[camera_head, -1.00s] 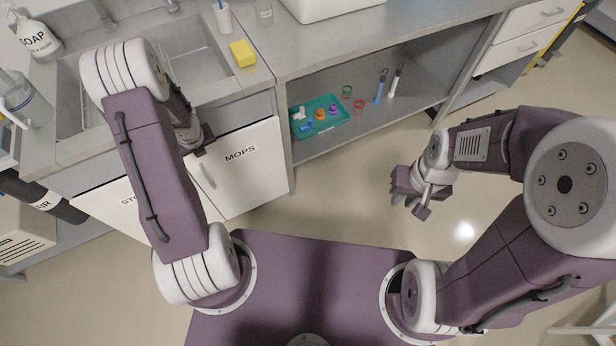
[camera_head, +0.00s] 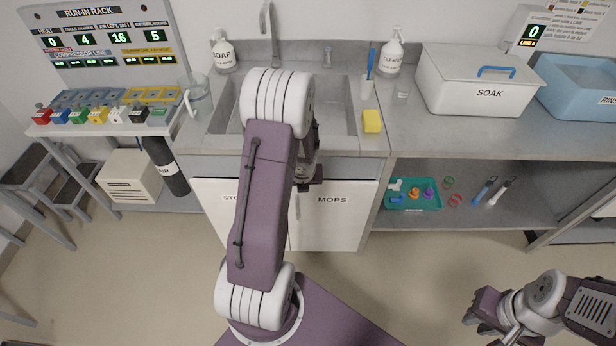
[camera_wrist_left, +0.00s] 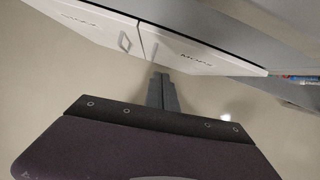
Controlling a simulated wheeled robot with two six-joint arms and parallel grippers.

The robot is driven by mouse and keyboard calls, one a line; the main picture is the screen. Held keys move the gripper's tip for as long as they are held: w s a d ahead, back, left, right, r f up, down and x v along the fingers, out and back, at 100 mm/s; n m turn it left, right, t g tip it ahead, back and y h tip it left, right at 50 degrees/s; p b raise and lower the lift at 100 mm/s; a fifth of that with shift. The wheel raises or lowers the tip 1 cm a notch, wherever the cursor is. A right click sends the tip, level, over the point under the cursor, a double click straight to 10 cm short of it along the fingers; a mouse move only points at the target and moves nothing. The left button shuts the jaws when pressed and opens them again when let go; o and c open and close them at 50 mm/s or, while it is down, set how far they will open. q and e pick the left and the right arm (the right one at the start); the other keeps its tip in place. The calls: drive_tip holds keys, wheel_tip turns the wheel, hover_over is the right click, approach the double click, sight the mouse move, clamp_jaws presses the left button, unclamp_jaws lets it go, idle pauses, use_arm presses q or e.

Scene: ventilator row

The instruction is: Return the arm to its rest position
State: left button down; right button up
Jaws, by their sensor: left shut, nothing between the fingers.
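My left arm (camera_head: 262,200) stands bent in front of the sink cabinet in the head view. My left gripper (camera_head: 312,184) is partly hidden behind that arm, in front of the cabinet doors. In the left wrist view its two grey fingers (camera_wrist_left: 162,92) are together, with nothing between them, and bare floor shows around them. My right gripper (camera_head: 490,318) is at the lower right of the head view, over open floor, apart from the shelves. I cannot tell how far its fingers are apart.
The sink cabinet with its MOPS door (camera_head: 333,215) stands close beyond my left gripper. The counter holds a yellow sponge (camera_head: 371,121) and a SOAK box (camera_head: 478,80). A teal tray (camera_head: 413,207) sits on the low shelf. The run-in rack (camera_head: 110,118) is at left. Floor between is clear.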

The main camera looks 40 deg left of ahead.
use_arm(q)
drive_tip(key=w+d+r+n+t+p, duration=0.2)
drive_tip(key=w+d+r+n, duration=0.1)
drive_tip(key=d+r, duration=0.75)
drive_tip(key=s+d+n+g+h, duration=0.1)
drive_tip(key=s+d+n+g, duration=0.1)
drive_tip(key=s+d+n, duration=0.2)
drive_tip(key=s+d+n+g+h, duration=0.2)
drive_tip(key=s+n, duration=0.8)
drive_tip(key=n, duration=1.1)
drive_tip(key=shift+s+d+p, duration=0.4)
drive_tip(key=shift+d+p, duration=0.05)
drive_tip(key=shift+d, duration=0.6)
use_arm(e)
drive_tip(key=shift+w+r, duration=0.2)
drive_tip(key=shift+r, duration=1.15)
use_arm(q)
drive_tip(key=shift+r, duration=0.1)
